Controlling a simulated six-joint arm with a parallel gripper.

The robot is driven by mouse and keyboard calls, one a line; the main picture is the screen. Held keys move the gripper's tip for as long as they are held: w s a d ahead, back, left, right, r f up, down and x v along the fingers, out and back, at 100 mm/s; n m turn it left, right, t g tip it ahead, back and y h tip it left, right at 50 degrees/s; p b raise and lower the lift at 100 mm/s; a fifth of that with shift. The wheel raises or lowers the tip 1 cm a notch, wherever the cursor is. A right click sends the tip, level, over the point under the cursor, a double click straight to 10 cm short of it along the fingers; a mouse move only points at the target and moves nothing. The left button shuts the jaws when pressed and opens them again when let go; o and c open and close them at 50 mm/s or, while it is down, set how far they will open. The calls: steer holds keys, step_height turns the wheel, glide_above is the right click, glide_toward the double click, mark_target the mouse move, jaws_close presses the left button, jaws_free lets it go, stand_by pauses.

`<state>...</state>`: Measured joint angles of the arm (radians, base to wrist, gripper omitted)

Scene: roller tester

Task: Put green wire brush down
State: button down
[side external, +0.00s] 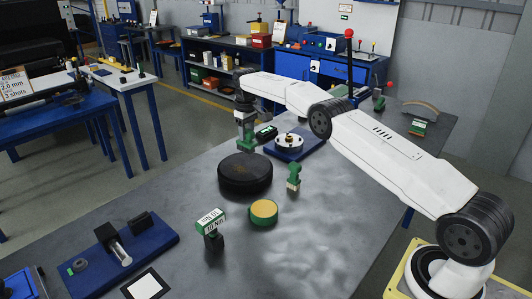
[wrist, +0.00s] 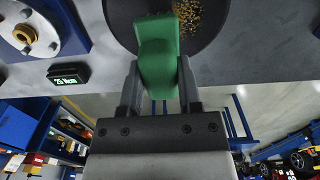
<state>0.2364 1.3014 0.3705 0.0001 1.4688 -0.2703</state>
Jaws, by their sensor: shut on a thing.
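My gripper (side external: 245,117) points down over the table and is shut on a green tool, which I take to be the green wire brush (side external: 247,141). In the wrist view the brush (wrist: 158,50) is a green block between the two grey fingers; its bristles cannot be made out. It is over or just behind the round black dish (side external: 245,179); I cannot tell whether they touch. The wrist view shows golden bits in the dish (wrist: 216,38).
A green-and-tan tool (side external: 293,177) stands right of the dish. A yellow-topped round thing (side external: 264,212) and a labelled green block (side external: 210,221) are nearer. A blue-based fixture (side external: 289,142) and a small display (wrist: 68,75) are close to the gripper. The right foreground table is clear.

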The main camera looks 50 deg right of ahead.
steer(key=shift+s+a+n, duration=0.3)
steer(key=shift+s+a, duration=0.3)
steer(key=shift+a, duration=0.05)
steer(key=s+a+f+n, duration=0.1)
steer(key=s+a, duration=0.2)
steer(key=s, duration=0.7)
steer(key=s+a+f+n, duration=0.1)
steer(key=s+a, duration=0.2)
steer(key=s, duration=0.7)
steer(key=s+a+f+n, duration=0.1)
steer(key=s+a, duration=0.3)
steer(key=s, duration=0.6)
steer(key=shift+n, duration=0.3)
steer(key=shift+f, duration=0.1)
steer(key=shift+f, duration=2.15)
steer(key=shift+f, duration=1.8)
steer(key=shift+f, duration=0.1)
